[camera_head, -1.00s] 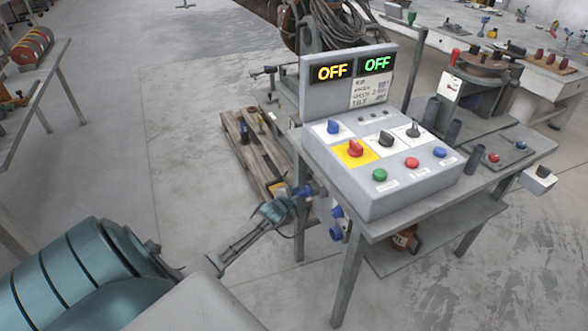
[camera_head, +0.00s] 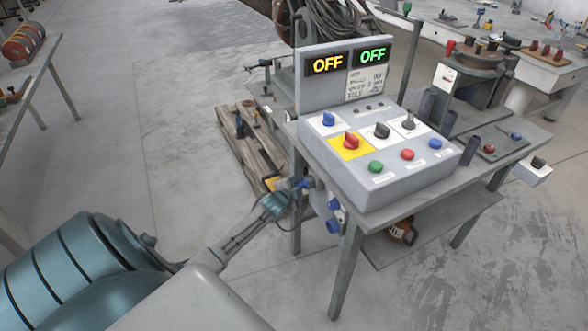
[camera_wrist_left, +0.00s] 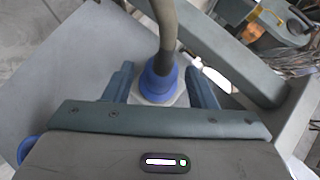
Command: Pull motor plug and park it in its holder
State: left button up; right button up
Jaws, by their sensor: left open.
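The motor plug (camera_wrist_left: 158,84) is blue, with a thick grey cable running up from it in the left wrist view. It sits on a pale square plate at the control stand's side. In the head view a small blue part that looks like this plug (camera_head: 301,183) shows at the stand's left edge. My left gripper (camera_head: 290,193) is there. In the left wrist view my left gripper (camera_wrist_left: 160,88) is open, one finger on each side of the plug, with gaps visible. Two blue fittings (camera_head: 334,226) are on the stand's side below; I cannot tell which is the holder. My right gripper is out of view.
The control box (camera_head: 390,180) stands on the grey table (camera_head: 350,225), both displays reading OFF. A wooden pallet (camera_head: 246,150) lies on the floor behind my left gripper. The floor at the left is mostly clear.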

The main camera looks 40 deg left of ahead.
pick_arm(q)
jog(key=v, duration=1)
jog(key=shift+s+r, duration=0.15)
jog(key=shift+s, duration=0.2)
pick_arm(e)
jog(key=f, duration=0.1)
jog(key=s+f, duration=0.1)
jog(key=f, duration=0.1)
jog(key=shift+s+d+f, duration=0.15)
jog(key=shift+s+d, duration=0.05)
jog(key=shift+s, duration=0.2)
